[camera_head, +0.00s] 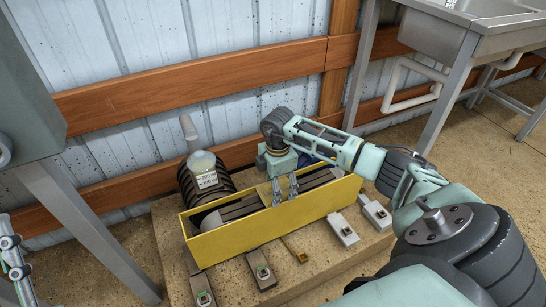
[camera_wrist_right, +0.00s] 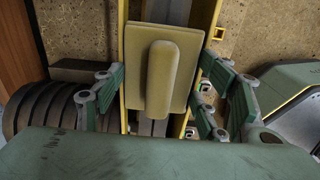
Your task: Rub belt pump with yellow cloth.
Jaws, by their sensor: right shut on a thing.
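The belt pump is a long yellow trough (camera_head: 285,222) with dark grey slats inside and a ribbed dark motor (camera_head: 188,185) at its left end. My right gripper (camera_head: 283,190) reaches down over the middle of the trough. It is shut on the yellow cloth, which shows in the right wrist view as a tan-yellow flat pad with a rounded ridge (camera_wrist_right: 160,80). The pad lies over the slats; whether it touches them I cannot tell. Part of my left gripper (camera_head: 14,268) shows at the left edge; its opening is cut off by the frame.
Small grey switch boxes (camera_head: 343,229) lie along the front and right of the pump on the tan base (camera_head: 310,262). A metal sink bench (camera_head: 465,35) stands at the back right. Wooden rails (camera_head: 200,82) cross the wall behind.

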